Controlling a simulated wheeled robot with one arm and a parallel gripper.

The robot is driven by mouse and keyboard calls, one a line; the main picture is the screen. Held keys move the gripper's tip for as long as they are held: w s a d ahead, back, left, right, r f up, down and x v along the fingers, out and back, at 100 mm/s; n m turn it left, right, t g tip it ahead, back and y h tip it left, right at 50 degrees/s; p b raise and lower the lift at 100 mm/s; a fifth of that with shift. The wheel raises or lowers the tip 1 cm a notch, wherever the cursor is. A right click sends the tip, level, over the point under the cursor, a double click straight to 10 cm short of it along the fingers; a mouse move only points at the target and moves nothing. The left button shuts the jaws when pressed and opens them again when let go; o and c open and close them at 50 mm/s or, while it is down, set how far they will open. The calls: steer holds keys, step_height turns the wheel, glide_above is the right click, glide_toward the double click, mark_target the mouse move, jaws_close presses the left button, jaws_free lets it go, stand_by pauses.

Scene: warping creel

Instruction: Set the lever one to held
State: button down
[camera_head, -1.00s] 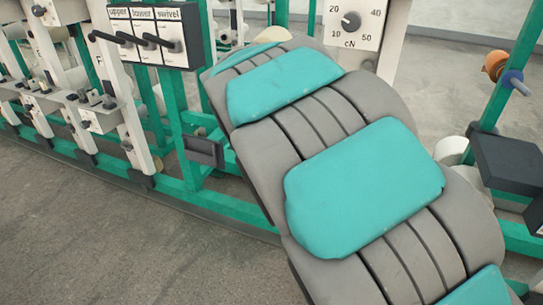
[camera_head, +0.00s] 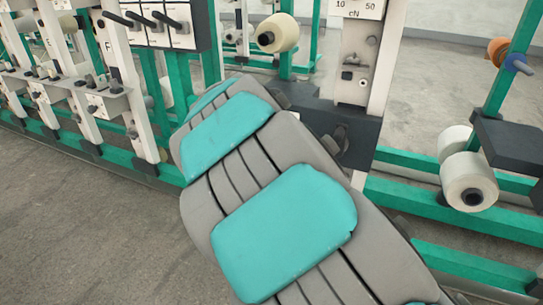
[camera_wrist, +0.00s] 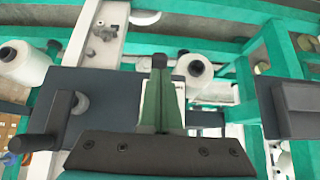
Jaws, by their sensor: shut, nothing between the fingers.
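My gripper (camera_wrist: 160,64) is shut and empty in the wrist view, its green and dark fingers together. In the head view it is hidden behind my grey and turquoise arm. In the head view a dark panel (camera_head: 365,130) carries a dark handle (camera_head: 341,140), partly behind my arm. Three black levers (camera_head: 148,22) stand in a row on a white-faced panel at the upper left. No label naming lever one is readable.
Green creel rails (camera_head: 470,215) run along the right. White spools (camera_head: 468,182) sit near them. A yarn package (camera_head: 278,33) is on a green post at the top. A dark box (camera_head: 510,145) juts in at the right edge. Open concrete floor (camera_head: 80,240) lies at lower left.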

steer(key=shift+f, duration=0.6)
steer(key=shift+f+b, duration=0.2)
steer(key=shift+b, duration=0.1)
